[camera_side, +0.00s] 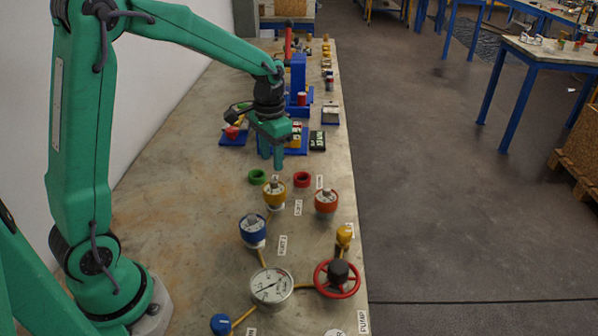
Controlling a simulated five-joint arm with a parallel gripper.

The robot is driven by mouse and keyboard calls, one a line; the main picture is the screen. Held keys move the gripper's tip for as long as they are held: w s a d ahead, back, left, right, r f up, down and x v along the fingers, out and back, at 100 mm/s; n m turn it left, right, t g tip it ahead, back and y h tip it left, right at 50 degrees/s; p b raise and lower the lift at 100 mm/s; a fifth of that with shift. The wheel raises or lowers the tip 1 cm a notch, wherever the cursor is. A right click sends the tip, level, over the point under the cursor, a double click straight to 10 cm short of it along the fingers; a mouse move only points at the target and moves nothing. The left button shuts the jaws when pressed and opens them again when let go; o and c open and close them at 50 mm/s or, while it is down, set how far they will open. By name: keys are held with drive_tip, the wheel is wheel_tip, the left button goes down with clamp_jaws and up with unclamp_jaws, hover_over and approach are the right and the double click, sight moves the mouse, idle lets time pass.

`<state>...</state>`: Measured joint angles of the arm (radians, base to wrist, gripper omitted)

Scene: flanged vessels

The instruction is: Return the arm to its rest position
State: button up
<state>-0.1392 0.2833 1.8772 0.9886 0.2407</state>
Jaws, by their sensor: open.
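My gripper (270,157) points down over the middle of the long workbench (190,165), with its green fingers apart and nothing visible between them. It is above and behind the green ring (257,177) and the red ring (302,179). My green arm reaches from the lower left across the upper part of the bench. Flanged vessels stand on the near half: a yellow one (275,196), an orange one (326,204) and a blue one (253,232). Whether the fingertips touch the bench cannot be told.
A round gauge (270,286), a red handwheel (325,279) and a blue knob (221,324) are at the near end. A blue stand (298,75) and small parts crowd the bench behind my gripper. A white wall borders the left; open floor lies right.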

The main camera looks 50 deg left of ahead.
drive_tip(key=shift+r, duration=0.6)
drive_tip(key=s+d+r+t, duration=0.2)
drive_tip(key=s+r, duration=0.1)
drive_tip(key=s, duration=0.3)
drive_tip(key=s+d+r+t, duration=0.1)
drive_tip(key=s+d+r, duration=0.1)
drive_tip(key=s, duration=0.4)
drive_tip(key=s+d+r+n+t, duration=0.1)
drive_tip(key=s+r+t, duration=0.1)
drive_tip(key=s+r, duration=0.2)
drive_tip(key=shift+s+d+r+t, duration=0.3)
drive_tip(key=shift+s+d, duration=0.1)
drive_tip(key=shift+s, duration=1.2)
